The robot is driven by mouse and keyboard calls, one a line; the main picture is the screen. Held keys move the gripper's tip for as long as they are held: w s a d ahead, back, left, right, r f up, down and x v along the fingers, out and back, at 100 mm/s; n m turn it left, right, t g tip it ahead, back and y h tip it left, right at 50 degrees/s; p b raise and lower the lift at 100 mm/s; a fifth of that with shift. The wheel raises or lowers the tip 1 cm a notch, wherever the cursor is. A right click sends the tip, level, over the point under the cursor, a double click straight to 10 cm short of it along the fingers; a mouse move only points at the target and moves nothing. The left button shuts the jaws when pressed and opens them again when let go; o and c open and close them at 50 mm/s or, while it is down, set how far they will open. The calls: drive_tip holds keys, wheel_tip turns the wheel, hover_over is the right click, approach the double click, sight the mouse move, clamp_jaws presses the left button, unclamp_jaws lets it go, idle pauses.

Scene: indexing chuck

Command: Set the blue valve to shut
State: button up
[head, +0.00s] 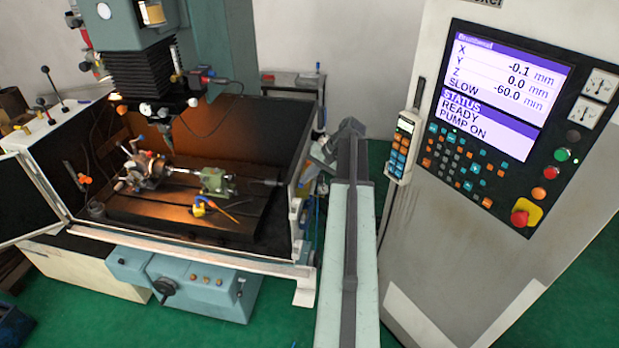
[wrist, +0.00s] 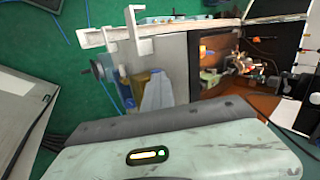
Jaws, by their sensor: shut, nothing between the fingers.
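I cannot pick out the blue valve with certainty. My arm (head: 347,270) rises from the bottom of the head view, to the right of the machine, and ends in grey links beside the enclosure. My gripper's fingers do not show clearly in either view. The wrist view shows a pale green casing with a lit strip, with the machine enclosure (wrist: 188,33) beyond it.
A chuck (head: 146,170) and a green vise-like block (head: 218,182) sit on the machine table inside the open enclosure. The control panel (head: 490,110) at right reads READY and PUMP ON. An open door (head: 25,200) stands at left. Green floor shows in front.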

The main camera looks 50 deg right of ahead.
drive_tip(key=p+v, duration=0.7)
drive_tip(key=shift+s+d+r, duration=0.2)
drive_tip(key=shift+s+r, duration=0.05)
drive_tip(key=shift+r, duration=0.05)
